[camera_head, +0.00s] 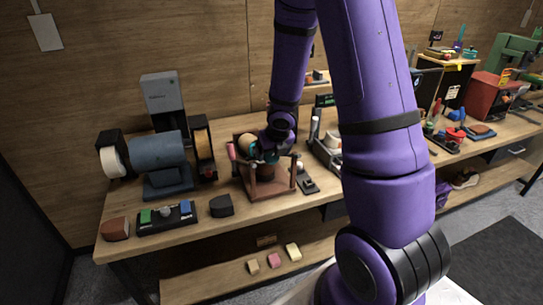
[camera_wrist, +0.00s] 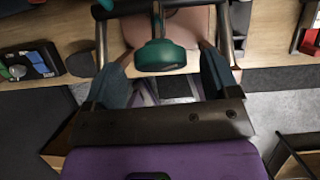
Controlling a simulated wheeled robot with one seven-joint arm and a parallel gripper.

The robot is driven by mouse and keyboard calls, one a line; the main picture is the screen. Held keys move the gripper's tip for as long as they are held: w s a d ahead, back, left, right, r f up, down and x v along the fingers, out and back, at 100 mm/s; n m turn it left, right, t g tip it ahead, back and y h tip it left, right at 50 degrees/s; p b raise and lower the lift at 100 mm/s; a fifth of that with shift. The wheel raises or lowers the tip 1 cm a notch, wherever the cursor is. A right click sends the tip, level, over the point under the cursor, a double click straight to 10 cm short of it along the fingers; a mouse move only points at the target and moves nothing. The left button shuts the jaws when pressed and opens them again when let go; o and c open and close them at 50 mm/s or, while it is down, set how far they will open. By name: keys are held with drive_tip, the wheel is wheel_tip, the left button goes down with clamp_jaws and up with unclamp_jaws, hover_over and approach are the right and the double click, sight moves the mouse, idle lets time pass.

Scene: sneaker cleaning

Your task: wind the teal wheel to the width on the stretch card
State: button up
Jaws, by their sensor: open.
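The teal wheel (camera_wrist: 160,56) shows in the wrist view, on a thin teal stem in front of a pale rounded form (camera_wrist: 197,24). My gripper (camera_wrist: 164,62) is open, with one dark finger on each side of the wheel and a visible gap to each. In the head view my gripper (camera_head: 268,153) is over a reddish-brown wooden frame (camera_head: 268,191) on the bench, and it hides most of the wheel there. I cannot pick out the stretch card or read any width.
A blue-grey bench grinder (camera_head: 158,152) stands left of the frame. A small dark device (camera_head: 306,183) lies right of the frame. A red machine (camera_head: 484,95) stands far right.

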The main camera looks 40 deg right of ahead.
drive_tip(key=shift+x, duration=1.15)
drive_tip(key=c, duration=0.9)
